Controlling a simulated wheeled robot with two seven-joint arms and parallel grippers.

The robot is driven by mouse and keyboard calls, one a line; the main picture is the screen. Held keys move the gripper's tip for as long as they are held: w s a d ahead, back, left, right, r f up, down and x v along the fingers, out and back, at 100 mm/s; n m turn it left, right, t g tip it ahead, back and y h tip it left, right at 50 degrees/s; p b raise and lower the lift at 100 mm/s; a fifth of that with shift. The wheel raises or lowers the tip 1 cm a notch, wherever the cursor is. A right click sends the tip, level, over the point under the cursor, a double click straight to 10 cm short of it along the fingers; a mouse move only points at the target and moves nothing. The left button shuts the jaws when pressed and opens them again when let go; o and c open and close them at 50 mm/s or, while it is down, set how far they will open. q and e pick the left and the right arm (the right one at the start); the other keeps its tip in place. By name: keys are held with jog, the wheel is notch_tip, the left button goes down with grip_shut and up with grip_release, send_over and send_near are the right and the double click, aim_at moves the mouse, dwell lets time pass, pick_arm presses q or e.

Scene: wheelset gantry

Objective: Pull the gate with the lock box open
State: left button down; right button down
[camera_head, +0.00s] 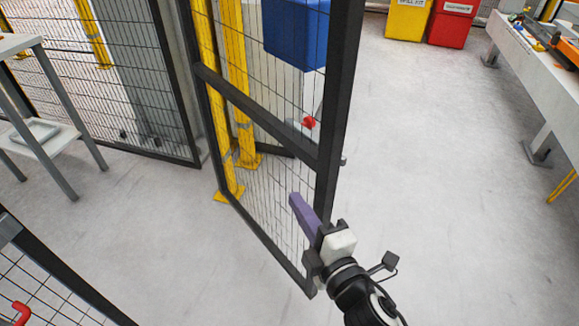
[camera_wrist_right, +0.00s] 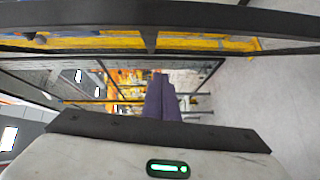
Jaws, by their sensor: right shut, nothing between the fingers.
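The gate (camera_head: 334,95) is a black-framed mesh panel in the middle of the head view, standing at an angle with open floor to its right. A small fitting (camera_head: 343,161) sticks out from its free edge; I cannot tell whether it belongs to the lock box. My right gripper (camera_head: 294,199) has purple fingers, shut and empty, and overlaps the lower mesh near the free edge. I cannot tell whether it touches the gate. The shut fingers also show in the right wrist view (camera_wrist_right: 160,95), below a dark bar (camera_wrist_right: 150,15). My left gripper is out of view.
A blue box (camera_head: 297,30) and a red knob (camera_head: 309,122) show at the mesh. Yellow posts (camera_head: 238,85) stand behind it. Another panel with a red handle (camera_head: 20,312) is at lower left. A white table (camera_head: 535,75) stands right; the floor between is clear.

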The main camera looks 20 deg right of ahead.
aim_at(291, 158)
jog(key=shift+n+t, duration=0.3)
jog(key=shift+n, duration=0.4)
jog(key=shift+w+d+r+p, duration=0.15)
jog(key=shift+w+d+r, duration=0.15)
jog(key=shift+w, duration=1.7)
jog(key=shift+w+d+r+p, duration=0.25)
jog(key=shift+w+d, duration=0.1)
jog(key=shift+w, duration=1.65)
jog(key=shift+w+d+r+p, duration=0.1)
jog(key=shift+w+d+r, duration=0.2)
jog(key=shift+w, duration=1.7)
